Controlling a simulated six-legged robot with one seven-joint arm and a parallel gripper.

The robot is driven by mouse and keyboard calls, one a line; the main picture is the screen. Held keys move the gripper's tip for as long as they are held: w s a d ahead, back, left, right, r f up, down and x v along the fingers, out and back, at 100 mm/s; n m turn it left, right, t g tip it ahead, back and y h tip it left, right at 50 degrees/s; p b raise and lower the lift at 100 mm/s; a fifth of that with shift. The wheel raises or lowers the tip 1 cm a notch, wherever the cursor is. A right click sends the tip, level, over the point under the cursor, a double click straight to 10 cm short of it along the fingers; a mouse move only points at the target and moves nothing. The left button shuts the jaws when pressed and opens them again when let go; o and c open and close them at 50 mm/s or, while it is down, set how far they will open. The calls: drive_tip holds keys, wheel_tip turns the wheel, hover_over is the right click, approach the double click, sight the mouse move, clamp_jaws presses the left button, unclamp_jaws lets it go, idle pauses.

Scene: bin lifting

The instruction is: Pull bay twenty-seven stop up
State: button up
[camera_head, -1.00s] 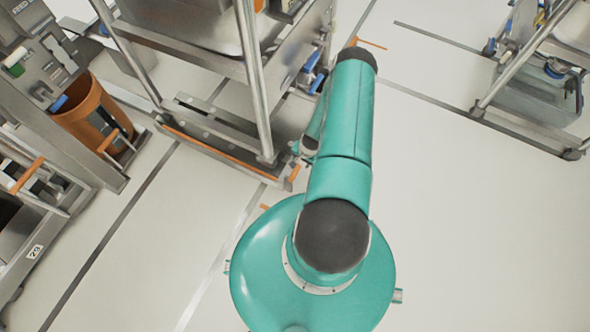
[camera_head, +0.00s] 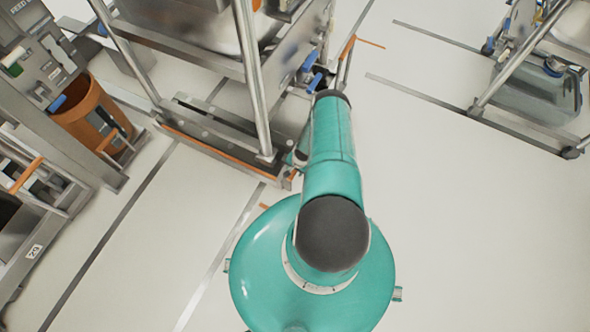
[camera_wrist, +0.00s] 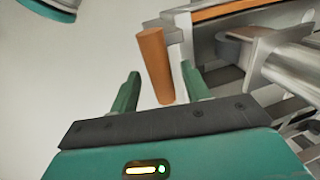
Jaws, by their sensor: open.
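In the wrist view, an orange cylindrical handle (camera_wrist: 155,62) stands nearly upright in the picture, slightly tilted. My gripper (camera_wrist: 160,76) is open, with one green finger to each side of the handle's lower part in the picture. No contact shows, and I cannot tell whether the handle is between the fingers or beyond them. In the head view, my arm hides the gripper. A slim orange bar (camera_head: 348,47) shows just beyond the arm's end; I cannot tell whether it is the same handle. No bay number twenty-seven is readable.
A metal frame (camera_head: 252,80) with an orange-edged base stands left of my arm. An orange bin (camera_head: 88,112) is further left. A numbered unit (camera_head: 35,251) is at the left edge. Another metal rack (camera_head: 510,70) is at the upper right. The floor (camera_head: 470,230) at right is clear.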

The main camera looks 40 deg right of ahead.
clamp_jaws()
drive_tip(key=shift+w+r, duration=0.1)
drive_tip(key=shift+r, duration=3.65)
unclamp_jaws()
wheel_tip(320, 180, up, 14)
drive_tip(key=s, duration=0.2)
drive_tip(key=shift+s+d+f, duration=0.2)
drive_tip(key=shift+s+d, duration=0.15)
drive_tip(key=shift+d, duration=0.1)
